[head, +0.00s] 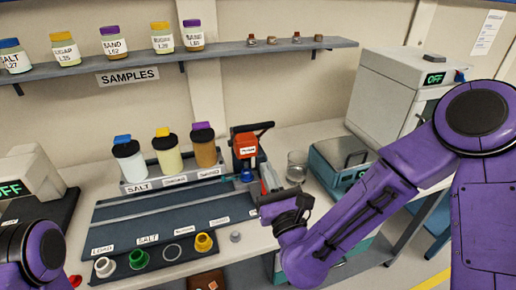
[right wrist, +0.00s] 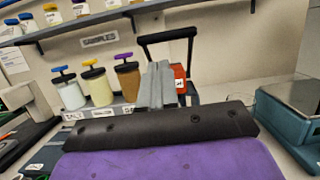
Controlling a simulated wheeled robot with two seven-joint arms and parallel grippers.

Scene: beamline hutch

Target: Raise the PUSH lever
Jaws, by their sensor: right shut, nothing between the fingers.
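The lever is a black bar handle (head: 254,128) on a small press-like stand with a red-orange block (head: 246,146). The block has a white label too small to read. In the right wrist view the handle (right wrist: 168,36) spans above the red block (right wrist: 180,76), with legs running down. My right gripper (head: 268,180) is shut and empty, just in front of and below the stand. Its grey fingers (right wrist: 161,82) point up toward the handle, which shows above them, and partly hide the stand. They appear apart from the handle. Only my left arm shows at lower left; its gripper is out of view.
Sample jars (head: 168,150) stand in a rack left of the stand. A clear beaker (head: 297,166) and a teal scale (head: 340,155) are to the right. A shelf (head: 250,47) runs above. The dark mat (head: 165,215) has colored rings along its front.

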